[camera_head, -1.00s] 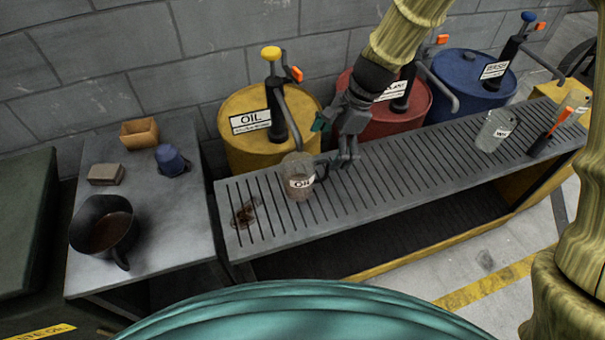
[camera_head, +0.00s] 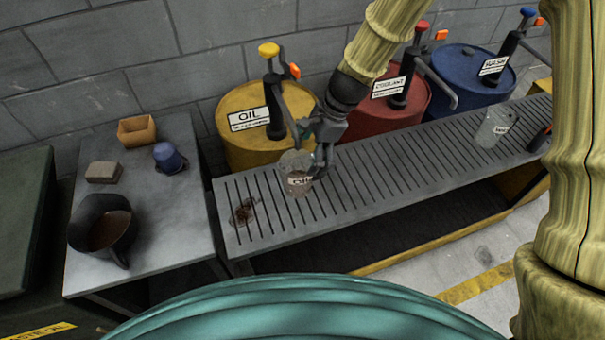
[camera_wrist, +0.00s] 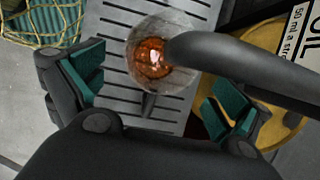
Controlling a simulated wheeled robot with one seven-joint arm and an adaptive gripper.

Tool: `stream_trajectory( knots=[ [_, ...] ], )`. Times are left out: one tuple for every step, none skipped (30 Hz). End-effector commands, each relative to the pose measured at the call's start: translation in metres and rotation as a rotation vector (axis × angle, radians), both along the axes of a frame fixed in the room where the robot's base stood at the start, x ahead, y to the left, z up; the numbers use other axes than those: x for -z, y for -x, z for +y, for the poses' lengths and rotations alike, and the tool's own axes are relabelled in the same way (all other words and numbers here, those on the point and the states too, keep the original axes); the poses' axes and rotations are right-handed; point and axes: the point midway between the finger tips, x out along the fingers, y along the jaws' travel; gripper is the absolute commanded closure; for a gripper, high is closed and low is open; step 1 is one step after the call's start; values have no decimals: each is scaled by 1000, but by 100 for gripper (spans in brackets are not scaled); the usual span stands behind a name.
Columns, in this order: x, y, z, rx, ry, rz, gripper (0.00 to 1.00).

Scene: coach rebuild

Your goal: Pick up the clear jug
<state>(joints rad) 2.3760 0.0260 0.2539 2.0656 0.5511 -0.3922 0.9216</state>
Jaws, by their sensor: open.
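A clear jug (camera_head: 297,190) with a label reading OIL stands upright on the slatted bench in front of the yellow drum. In the wrist view the jug (camera_wrist: 150,75) shows from above, with orange-brown liquid inside. A dark strip, perhaps its handle, points from it toward my gripper. My gripper (camera_head: 319,150) is at the jug's right side, partly overlapping it in the head view. In the wrist view my gripper (camera_wrist: 157,95) has its teal-padded fingers wide apart, with the jug just beyond them; contact cannot be told. A second clear jug (camera_head: 491,130) stands farther right.
A dark pump spout (camera_wrist: 230,55) reaches over the jug in the wrist view. Yellow (camera_head: 237,149), red (camera_head: 395,115) and blue drums (camera_head: 465,70) stand behind the slatted bench (camera_head: 400,168). A brown stain lies left of the jug. A side table (camera_head: 170,230) holds a dark pan.

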Motion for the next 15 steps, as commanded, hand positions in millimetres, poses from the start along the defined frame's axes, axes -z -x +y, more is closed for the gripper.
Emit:
stream_trajectory(
  knots=[
    [5,2,4,0,0,3,0],
    [8,2,5,0,0,3,0],
    [12,3,8,0,0,3,0],
    [16,3,9,0,0,3,0],
    [18,3,10,0,0,2,0],
    [22,3,12,-1,0,2,0],
    [24,3,13,-1,0,2,0],
    [26,3,13,0,0,1,0],
    [28,3,14,0,0,1,0],
    [29,3,15,0,0,1,0],
    [30,3,15,0,0,0,0],
    [31,3,15,0,0,0,0],
    [31,3,15,0,0,0,0],
    [31,3,15,0,0,0,0],
    [31,3,15,0,0,0,0]
  ],
)
